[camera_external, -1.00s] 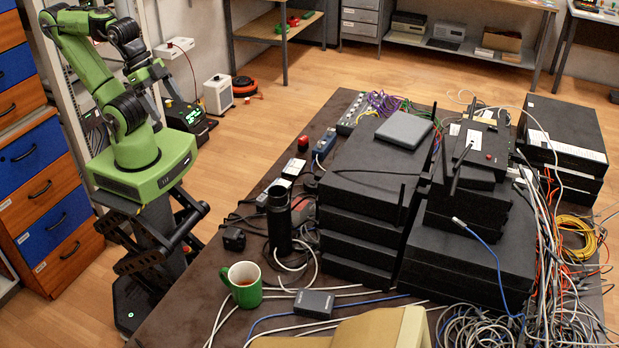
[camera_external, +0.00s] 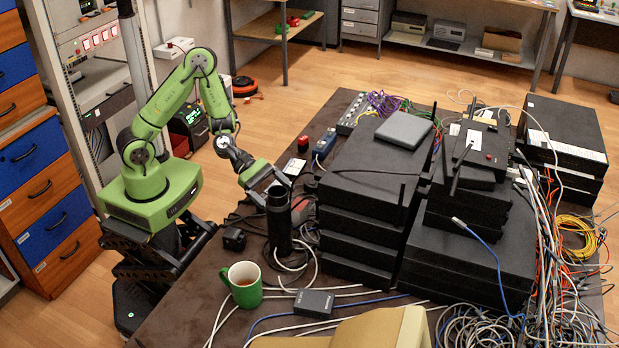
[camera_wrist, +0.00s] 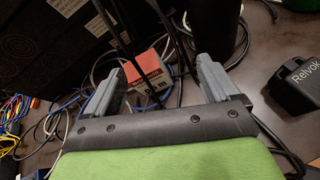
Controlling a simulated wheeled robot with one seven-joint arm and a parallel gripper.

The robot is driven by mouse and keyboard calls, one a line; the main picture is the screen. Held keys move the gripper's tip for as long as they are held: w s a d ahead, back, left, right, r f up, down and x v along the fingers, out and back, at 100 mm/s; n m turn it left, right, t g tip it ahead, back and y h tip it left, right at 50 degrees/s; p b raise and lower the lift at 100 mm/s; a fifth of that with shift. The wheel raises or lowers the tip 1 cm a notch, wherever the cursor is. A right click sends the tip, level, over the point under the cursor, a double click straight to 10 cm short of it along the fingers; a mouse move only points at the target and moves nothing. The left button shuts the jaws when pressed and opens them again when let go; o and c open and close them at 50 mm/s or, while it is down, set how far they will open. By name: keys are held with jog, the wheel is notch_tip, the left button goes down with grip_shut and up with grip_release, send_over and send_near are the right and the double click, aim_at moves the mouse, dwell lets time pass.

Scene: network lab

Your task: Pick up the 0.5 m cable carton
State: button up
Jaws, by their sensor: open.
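My gripper (camera_external: 281,187) is above the dark table, close to the top of an upright black cylinder (camera_external: 279,222). In the wrist view my gripper (camera_wrist: 160,72) has its two grey fingers wide apart, with nothing held. Beyond and between the fingers lies a small box with an orange-red top (camera_wrist: 146,66), partly crossed by black cables. A small white-topped box (camera_external: 294,166) sits just behind my gripper in the external view; its label is unreadable.
Stacked black network units (camera_external: 365,190) stand right of my gripper. A green mug (camera_external: 244,290) and a grey box (camera_external: 314,303) are at the near edge among loose cables. The wrist view shows a black adapter marked "Relvok" (camera_wrist: 297,85) at right.

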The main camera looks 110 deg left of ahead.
aim_at(305, 210)
jog(key=a+n, duration=0.1)
jog(key=f+n, duration=0.1)
jog(key=a+n+t+y, duration=0.1)
jog(key=n, duration=0.1)
jog(key=shift+w+a+f, duration=0.25)
jog(key=shift+w+a, duration=0.05)
jog(key=shift+a, duration=0.05)
jog(key=b+x, duration=0.1)
jog(key=x, duration=0.6)
jog(key=shift+w, duration=0.2)
jog(key=c, duration=1.1)
